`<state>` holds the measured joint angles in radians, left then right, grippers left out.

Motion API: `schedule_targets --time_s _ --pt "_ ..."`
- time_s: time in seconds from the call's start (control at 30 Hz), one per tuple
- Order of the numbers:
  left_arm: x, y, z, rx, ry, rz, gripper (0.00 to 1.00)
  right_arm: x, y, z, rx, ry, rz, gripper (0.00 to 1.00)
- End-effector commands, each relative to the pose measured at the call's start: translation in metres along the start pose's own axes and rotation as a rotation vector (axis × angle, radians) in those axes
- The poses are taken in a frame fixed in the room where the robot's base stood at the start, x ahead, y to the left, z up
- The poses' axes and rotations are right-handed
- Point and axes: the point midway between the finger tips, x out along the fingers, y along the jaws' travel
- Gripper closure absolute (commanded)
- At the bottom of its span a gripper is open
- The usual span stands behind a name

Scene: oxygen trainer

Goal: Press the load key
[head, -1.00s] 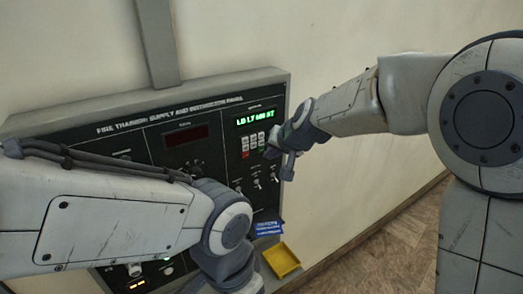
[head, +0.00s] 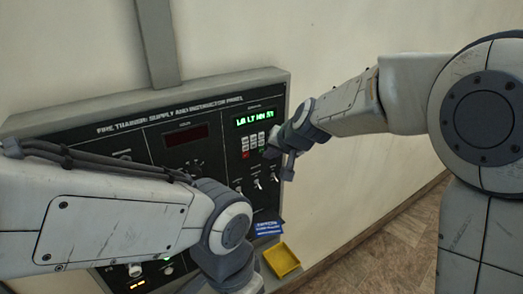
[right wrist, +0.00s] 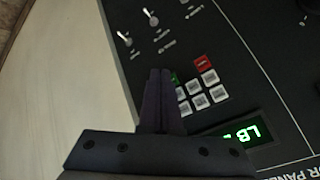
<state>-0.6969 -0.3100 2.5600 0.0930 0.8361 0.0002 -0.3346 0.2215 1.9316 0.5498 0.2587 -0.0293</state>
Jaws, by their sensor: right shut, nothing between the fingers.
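The keypad (head: 252,144) is on the right part of the black panel, below a lit green display (head: 255,119). My right gripper (head: 270,152) is shut and empty, with its tips at the keypad's lower right corner. In the right wrist view the shut fingers (right wrist: 160,75) lie over the edge of a green key (right wrist: 175,79), partly hiding it. White keys (right wrist: 196,94) and a red key (right wrist: 203,64) are beside it. The labels are too small to read, so I cannot tell which is the load key, nor whether the tips touch.
Toggle switches (head: 257,183) sit just below the keypad. A blue tag (head: 268,228) and a yellow tray (head: 282,259) are lower down. My left arm covers much of the panel's left and lower part. Bare wall lies right of the panel.

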Motion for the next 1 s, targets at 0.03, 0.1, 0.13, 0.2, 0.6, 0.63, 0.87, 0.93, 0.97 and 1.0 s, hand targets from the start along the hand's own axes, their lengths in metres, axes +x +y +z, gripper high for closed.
schedule_targets --time_s 0.03,0.1,0.13,0.2,0.6,0.63,0.87,0.93,0.97,1.0 --pt "0.0000 0.0000 0.0000 0.000 0.000 0.000 1.00 0.0000 0.0000 0.0000 0.000 0.000 0.000 1.00" --pt "0.0000 0.0000 0.0000 0.000 0.000 0.000 1.00 0.0000 0.0000 0.0000 0.000 0.000 0.000 1.00" --pt "-0.0001 0.0000 0.0000 0.000 0.000 0.000 1.00 0.0001 -0.0001 0.0000 0.000 0.000 0.000 1.00" --pt "-0.0007 0.0001 0.0000 0.000 0.000 0.000 1.00 0.0006 -0.0007 -0.0007 0.000 0.000 0.000 1.00" --pt "-0.0031 0.0002 -0.0002 0.000 0.000 0.000 1.00 0.0059 -0.0041 -0.0043 -0.001 0.000 0.000 1.00" --pt "-0.0031 0.0002 -0.0002 0.000 0.000 0.000 1.00 0.0058 -0.0041 -0.0044 -0.001 0.000 0.000 1.00" --pt "-0.0035 0.0003 -0.0002 0.000 0.000 0.000 1.00 0.0061 -0.0046 -0.0048 0.000 0.000 0.000 1.00" --pt "-0.0039 0.0003 -0.0002 0.000 0.000 0.000 1.00 0.0066 -0.0050 -0.0052 0.000 0.000 0.000 1.00" --pt "-0.0041 0.0003 -0.0002 0.000 0.000 0.000 1.00 0.0068 -0.0052 -0.0054 -0.001 0.000 0.000 1.00" --pt "-0.0043 0.0003 -0.0002 0.000 0.000 0.000 1.00 0.0071 -0.0055 -0.0057 0.000 0.000 0.000 1.00"
